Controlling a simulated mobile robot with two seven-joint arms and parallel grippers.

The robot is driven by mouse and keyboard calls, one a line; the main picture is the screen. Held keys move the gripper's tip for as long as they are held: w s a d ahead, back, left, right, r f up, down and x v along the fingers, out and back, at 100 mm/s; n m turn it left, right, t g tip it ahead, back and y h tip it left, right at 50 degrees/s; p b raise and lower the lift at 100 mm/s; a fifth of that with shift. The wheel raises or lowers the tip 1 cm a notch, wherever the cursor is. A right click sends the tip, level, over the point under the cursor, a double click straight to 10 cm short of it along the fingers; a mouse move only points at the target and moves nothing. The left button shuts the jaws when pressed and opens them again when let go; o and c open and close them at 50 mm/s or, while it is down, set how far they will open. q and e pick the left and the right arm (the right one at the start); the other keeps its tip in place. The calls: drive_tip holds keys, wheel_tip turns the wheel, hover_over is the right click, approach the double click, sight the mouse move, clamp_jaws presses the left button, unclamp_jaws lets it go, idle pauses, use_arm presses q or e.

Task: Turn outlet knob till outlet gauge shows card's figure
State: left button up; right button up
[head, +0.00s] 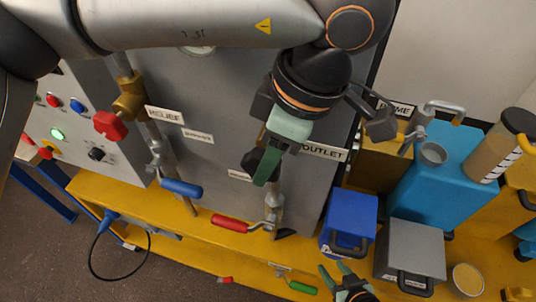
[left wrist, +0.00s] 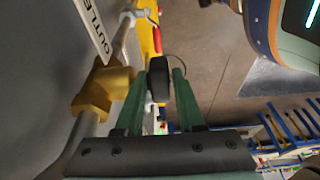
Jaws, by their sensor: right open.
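The black outlet knob (left wrist: 158,80) sits between the two green fingers of my left gripper (left wrist: 161,74), which bear on its sides. It also shows in the head view (head: 254,161), partly covered by the gripper (head: 262,170). A brass valve body (left wrist: 102,90) is beside it. The OUTLET label (head: 325,153) is on the grey panel to the right. I cannot see the outlet gauge face or the card's figure; my left arm covers much of the upper panel. My right gripper (head: 335,270) is open and empty at the bottom of the head view.
Blue (head: 181,188), red (head: 230,223) and green (head: 303,287) lever handles jut from the pipework. A blue box (head: 348,218), a grey box (head: 412,252) and jugs crowd the yellow deck at right.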

use_arm(q)
drive_tip(key=v, duration=1.2)
drive_tip(key=shift+r+p, duration=0.3)
drive_tip(key=shift+s+d, duration=0.1)
